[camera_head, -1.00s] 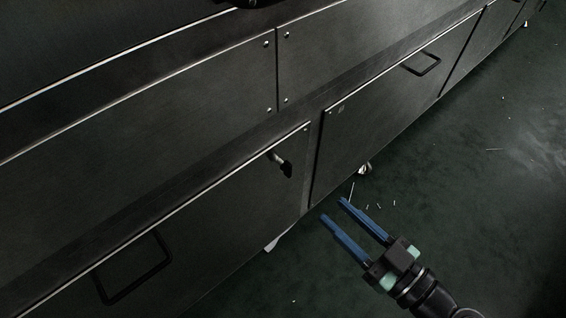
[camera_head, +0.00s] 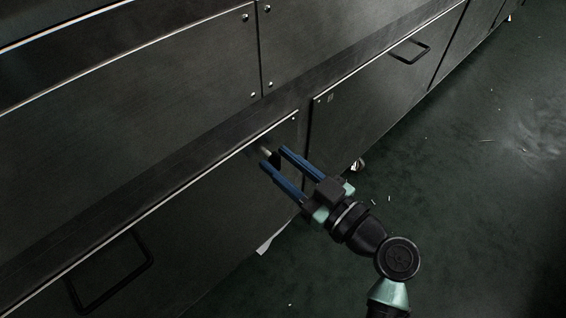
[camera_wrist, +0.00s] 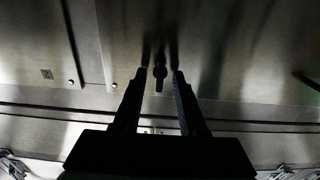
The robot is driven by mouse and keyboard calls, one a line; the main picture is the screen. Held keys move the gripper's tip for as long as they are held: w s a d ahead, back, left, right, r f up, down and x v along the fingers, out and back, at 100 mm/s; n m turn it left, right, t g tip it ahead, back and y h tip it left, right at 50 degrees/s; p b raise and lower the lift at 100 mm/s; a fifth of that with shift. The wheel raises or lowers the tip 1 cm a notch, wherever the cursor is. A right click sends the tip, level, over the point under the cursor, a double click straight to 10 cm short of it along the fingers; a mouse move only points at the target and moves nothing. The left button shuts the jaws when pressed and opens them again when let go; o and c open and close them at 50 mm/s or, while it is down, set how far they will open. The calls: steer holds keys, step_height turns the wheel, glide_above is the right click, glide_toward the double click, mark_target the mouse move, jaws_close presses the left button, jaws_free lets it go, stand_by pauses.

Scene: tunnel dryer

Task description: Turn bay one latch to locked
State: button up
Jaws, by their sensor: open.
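The latch (camera_head: 266,150) is a small metal piece with a dark lever on the lower-left dark panel, near its upper right corner. In the wrist view the latch (camera_wrist: 159,76) shows as a small dark lever between the open fingertips, pointing along the fingers. A gap seems to show on each side of it. I cannot tell whether either finger touches it.
The latch panel has a black bar handle (camera_head: 112,272) at left. The neighbouring panel to the right carries another bar handle (camera_head: 410,52) and a small label (camera_head: 331,98). A caster (camera_head: 358,165) stands under the cabinet. The green floor (camera_head: 470,210) at right is clear apart from small scraps.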

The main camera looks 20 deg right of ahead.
jaws_close()
steer(key=shift+m, duration=0.3)
steer(key=m+p, duration=0.2)
steer(key=m, duration=0.1)
steer(key=shift+r, duration=0.15)
steer(key=shift+d+f+m+p, duration=0.1)
steer(key=shift+f+m+p, duration=0.05)
steer(key=shift+m+p, duration=2.85)
steer(key=shift+d+f+m+p, duration=0.15)
steer(key=shift+m+p, duration=1.65)
steer(key=shift+m, duration=2.3)
jaws_free()
